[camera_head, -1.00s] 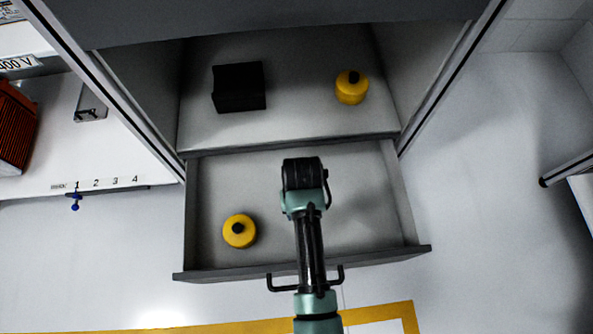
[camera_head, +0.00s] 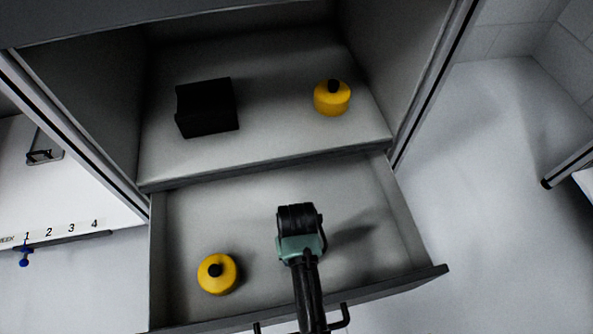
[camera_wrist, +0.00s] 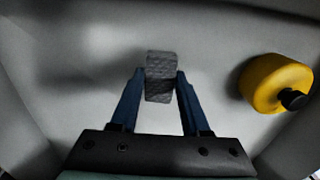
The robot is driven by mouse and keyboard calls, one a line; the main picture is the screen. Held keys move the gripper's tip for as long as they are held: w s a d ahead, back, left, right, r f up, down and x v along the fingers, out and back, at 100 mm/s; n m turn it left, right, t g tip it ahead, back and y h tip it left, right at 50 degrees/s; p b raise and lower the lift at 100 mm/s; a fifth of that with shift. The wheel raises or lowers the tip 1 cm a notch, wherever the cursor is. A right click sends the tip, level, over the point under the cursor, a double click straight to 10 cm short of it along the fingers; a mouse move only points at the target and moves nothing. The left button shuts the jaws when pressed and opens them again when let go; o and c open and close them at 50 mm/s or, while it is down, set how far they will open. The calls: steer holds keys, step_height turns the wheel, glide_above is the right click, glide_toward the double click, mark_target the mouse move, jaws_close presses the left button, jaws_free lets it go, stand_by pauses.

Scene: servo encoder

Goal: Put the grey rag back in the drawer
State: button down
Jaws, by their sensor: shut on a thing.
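The grey rag (camera_wrist: 160,78) is a small textured dark-grey piece between the fingertips of my gripper (camera_wrist: 161,82) in the wrist view. Both blue fingers press on its sides. In the head view my gripper (camera_head: 299,215) is over the open drawer (camera_head: 408,220), and its own wrist hides the fingers and the rag. A shadow falls on the drawer floor to the right of my gripper. I cannot tell whether the rag touches the drawer floor.
A yellow round container (camera_head: 218,274) with a black knob stands in the drawer, left of my gripper; it also shows in the wrist view (camera_wrist: 275,84). On the shelf above are a black box (camera_head: 207,107) and another yellow container (camera_head: 332,98). The drawer's right side is clear.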

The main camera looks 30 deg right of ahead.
step_height(320, 180, down, 4)
steer(key=b, duration=0.2)
steer(key=shift+r+b, duration=0.1)
steer(key=shift+b, duration=0.3)
steer(key=shift+r, duration=0.15)
steer(key=shift+c, duration=1.9)
jaws_free()
step_height(320, 180, up, 12)
steer(key=p, duration=0.8)
steer(key=shift+p, duration=0.3)
